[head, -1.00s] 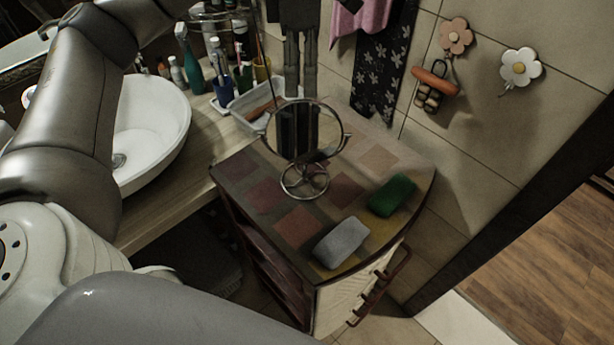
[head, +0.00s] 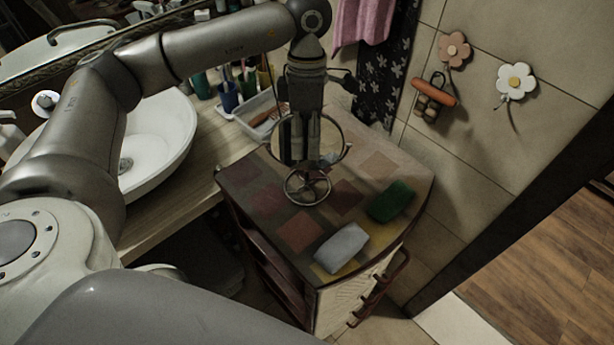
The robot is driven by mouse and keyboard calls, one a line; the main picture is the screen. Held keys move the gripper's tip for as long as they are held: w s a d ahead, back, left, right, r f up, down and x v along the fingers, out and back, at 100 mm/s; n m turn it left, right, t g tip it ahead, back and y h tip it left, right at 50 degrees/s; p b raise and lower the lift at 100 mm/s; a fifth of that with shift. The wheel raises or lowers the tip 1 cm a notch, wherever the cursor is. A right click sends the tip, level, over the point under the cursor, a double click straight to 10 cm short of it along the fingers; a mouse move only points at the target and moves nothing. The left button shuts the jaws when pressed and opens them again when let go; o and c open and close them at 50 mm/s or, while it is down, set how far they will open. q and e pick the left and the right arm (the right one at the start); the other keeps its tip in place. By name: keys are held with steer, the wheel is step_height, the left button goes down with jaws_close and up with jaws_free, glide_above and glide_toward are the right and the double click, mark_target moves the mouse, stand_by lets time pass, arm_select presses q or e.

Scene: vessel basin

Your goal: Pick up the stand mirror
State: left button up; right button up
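The stand mirror (head: 336,153) is a round mirror in a thin metal frame on a ring-shaped wire base (head: 307,189). It stands upright on the patterned top of a small corner cabinet (head: 265,200). My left gripper (head: 309,160) points down from above, its fingers overlapping the mirror disc in the head view and hiding much of the glass. I cannot tell whether the fingers touch the mirror or how far apart they are. My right gripper is not in view.
A grey-white sponge-like block (head: 341,248) and a green one (head: 391,201) lie on the cabinet top, right of the mirror. A white tray (head: 243,122) and cups with toothbrushes stand behind left. A white basin (head: 165,140) is left; a tiled wall (head: 455,150) is right.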

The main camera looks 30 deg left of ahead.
arm_select(q)
jaws_close()
stand_by(0.7)
